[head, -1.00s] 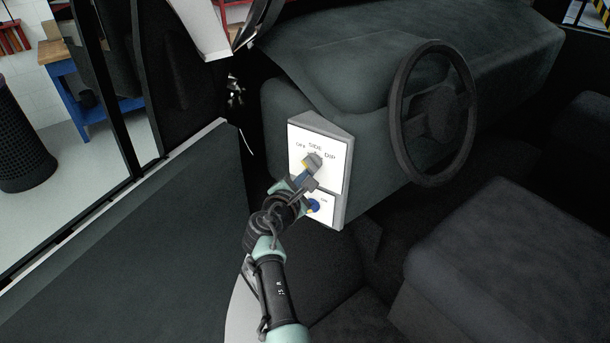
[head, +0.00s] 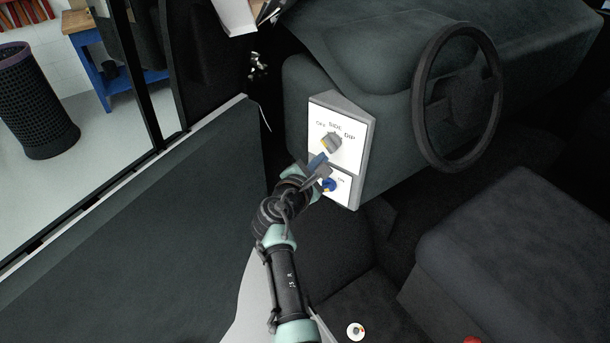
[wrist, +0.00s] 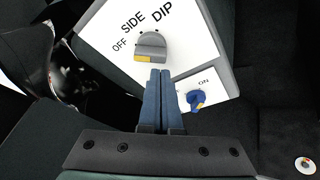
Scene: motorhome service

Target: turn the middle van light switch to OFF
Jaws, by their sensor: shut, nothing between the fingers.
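A grey knob (head: 334,142) with a yellow mark sits on a white panel (head: 351,150) labelled OFF, SIDE and DIP. The knob also shows in the wrist view (wrist: 152,43). Its yellow mark is at its lower left, on the OFF side of the knob; I cannot tell whether it lines up exactly with OFF. My gripper (head: 317,160) is shut and empty, just below the knob in the head view and apart from it. In the wrist view its blue fingertips (wrist: 160,71) lie just below the knob in the picture.
A blue knob (head: 330,185) with a yellow mark sits on a lower panel labelled ON, close to my fingers; it also shows in the wrist view (wrist: 195,98). A steering wheel (head: 418,108) is to the right. A dark door panel (head: 150,215) is to the left.

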